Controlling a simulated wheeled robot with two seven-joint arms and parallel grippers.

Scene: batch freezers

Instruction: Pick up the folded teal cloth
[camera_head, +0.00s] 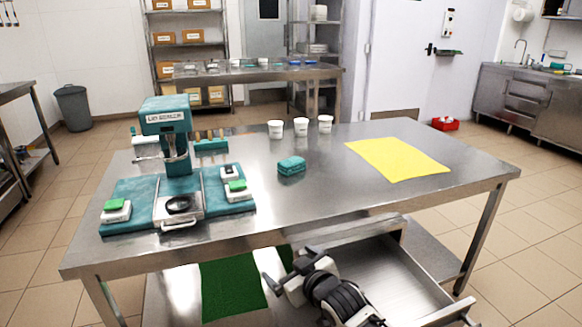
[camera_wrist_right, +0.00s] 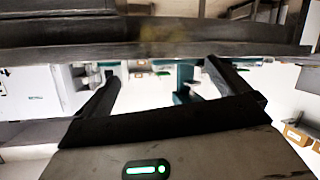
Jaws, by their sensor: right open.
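The folded teal cloth (camera_head: 291,165) lies as a small thick block on the steel table (camera_head: 330,205), near the middle of its top. My right gripper (camera_head: 288,264) is in front of the table's near edge and lower than the tabletop, over the open drawer area. It is apart from the cloth. In the right wrist view my right gripper (camera_wrist_right: 162,68) shows two dark fingers spread apart with nothing between them. I cannot make out the cloth for certain in that view. My left gripper is not in view.
A teal sealing machine (camera_head: 165,115) stands on the table's left. White cups (camera_head: 301,126) stand behind the cloth, and a yellow sheet (camera_head: 397,159) lies to its right. A drawer (camera_head: 400,285) is open below the near edge, beside a green mat (camera_head: 232,287). Tabletop around the cloth is clear.

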